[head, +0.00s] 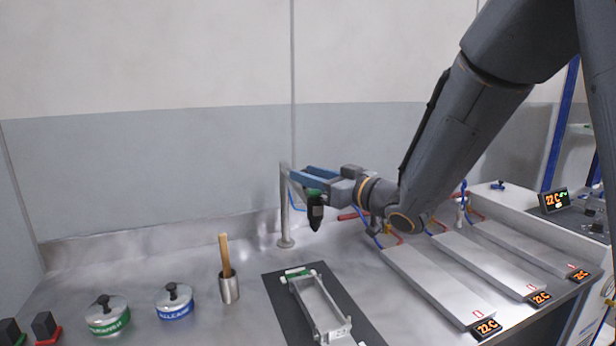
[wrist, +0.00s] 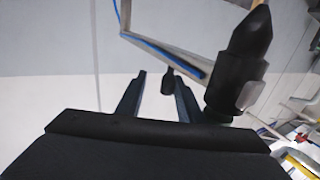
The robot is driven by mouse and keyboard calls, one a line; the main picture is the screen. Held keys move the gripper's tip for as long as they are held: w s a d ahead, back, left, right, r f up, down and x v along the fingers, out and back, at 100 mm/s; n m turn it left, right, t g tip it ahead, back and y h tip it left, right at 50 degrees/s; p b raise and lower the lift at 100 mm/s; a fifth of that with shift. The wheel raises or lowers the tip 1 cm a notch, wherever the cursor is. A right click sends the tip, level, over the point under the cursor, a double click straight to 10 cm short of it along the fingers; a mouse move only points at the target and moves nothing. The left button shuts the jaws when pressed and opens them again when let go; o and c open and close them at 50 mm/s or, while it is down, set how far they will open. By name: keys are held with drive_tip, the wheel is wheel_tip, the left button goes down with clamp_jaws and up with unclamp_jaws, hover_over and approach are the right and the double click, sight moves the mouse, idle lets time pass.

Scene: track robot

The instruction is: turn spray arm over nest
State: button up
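The spray arm has an upright metal post (head: 284,205) on the bench. Its horizontal beam shows in the wrist view (wrist: 160,45) with a blue hose along it. A black spray head (head: 315,214) with a green band hangs at its right end and looms large in the wrist view (wrist: 240,65). My gripper (head: 306,175) is at the arm's height, its blue fingers apart. In the wrist view the fingers (wrist: 156,75) show a small dark knob (wrist: 167,84) between them; contact cannot be told. The nest, a metal frame (head: 335,324) on a dark mat, lies below, in front of the post.
A metal cup (head: 229,288) with a wooden stick and two lidded tins, green-banded (head: 107,316) and blue-banded (head: 174,302), stand left. Several flat metal plates (head: 435,285) with temperature displays lie right, beneath my arm. A wall stands behind the post.

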drive_tip(key=shift+f, duration=0.1)
drive_tip(key=b+v, duration=0.1)
drive_tip(key=v, duration=0.6)
drive_tip(key=shift+s+d+b, duration=0.25)
drive_tip(key=shift+d+b, duration=0.05)
drive_tip(key=w+d+f+m+t+h, duration=0.1)
drive_tip(key=w+d+f+m+h, duration=0.25)
drive_tip(key=d+f+h, duration=0.4)
drive_tip(key=s+d+f+m+g+h, duration=0.1)
drive_tip(key=s+d+f+g+h, duration=0.1)
drive_tip(key=s+d+f, duration=0.1)
drive_tip(key=s+d+f+m+g+h, duration=0.2)
drive_tip(key=s+d+f, duration=0.2)
drive_tip(key=s+f, duration=0.2)
drive_tip(key=s+d+f+m+g+h, duration=0.2)
drive_tip(key=s+d+f+g, duration=0.1)
drive_tip(key=s+d+f, duration=0.1)
drive_tip(key=shift+s+d+f, duration=0.1)
drive_tip(key=shift+s+f, duration=0.15)
drive_tip(key=shift+f, duration=0.25)
drive_tip(key=shift+s+f, duration=0.25)
drive_tip(key=shift+f, duration=0.3)
drive_tip(key=s+f+m+g, duration=0.1)
drive_tip(key=s+f+g, duration=0.2)
drive_tip(key=s, duration=0.9)
drive_tip(key=shift+a+g, duration=0.5)
drive_tip(key=shift+g, duration=0.6)
